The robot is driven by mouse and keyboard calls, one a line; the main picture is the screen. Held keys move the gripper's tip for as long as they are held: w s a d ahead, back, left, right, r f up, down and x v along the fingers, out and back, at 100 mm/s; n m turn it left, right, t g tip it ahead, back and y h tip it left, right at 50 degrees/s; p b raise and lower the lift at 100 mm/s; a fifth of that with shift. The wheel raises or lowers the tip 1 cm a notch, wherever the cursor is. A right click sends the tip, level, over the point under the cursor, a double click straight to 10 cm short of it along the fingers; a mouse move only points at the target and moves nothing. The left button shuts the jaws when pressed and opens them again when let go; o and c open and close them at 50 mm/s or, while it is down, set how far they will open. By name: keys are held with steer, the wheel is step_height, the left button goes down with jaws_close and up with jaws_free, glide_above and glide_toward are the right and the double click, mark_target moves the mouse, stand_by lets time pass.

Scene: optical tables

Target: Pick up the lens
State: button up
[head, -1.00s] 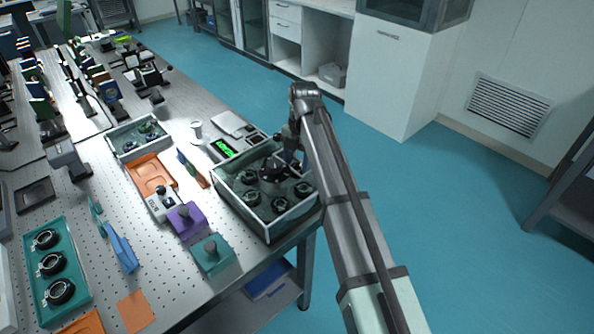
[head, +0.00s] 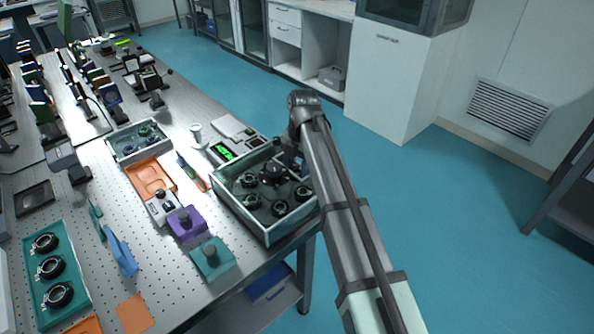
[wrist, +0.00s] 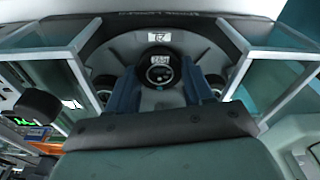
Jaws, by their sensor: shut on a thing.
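A lens (wrist: 159,72) in a round black mount with a small white label sits between the two blue-grey fingers of my gripper (wrist: 160,85) in the wrist view. The fingers are shut on it. In the head view my gripper (head: 276,172) is low in the grey, clear-walled box (head: 240,218) near the table's right edge. Several other black-mounted lenses, one of them near the front (head: 280,209), lie on the box floor around it. My arm partly hides the box's right side, and the fingertips are too small to make out in the head view.
The box walls rise on both sides of my gripper. A scale with a green display (head: 224,152) stands behind the box. A purple block (head: 186,225) and a teal block (head: 212,262) stand to its left. A teal tray (head: 80,306) holds more lenses.

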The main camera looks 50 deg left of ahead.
step_height(320, 180, up, 10)
glide_above(156, 188)
step_height(156, 188, down, 3)
steer(key=shift+w+f, duration=0.1)
steer(key=shift+f, duration=4.6)
steer(key=shift+f, duration=0.3)
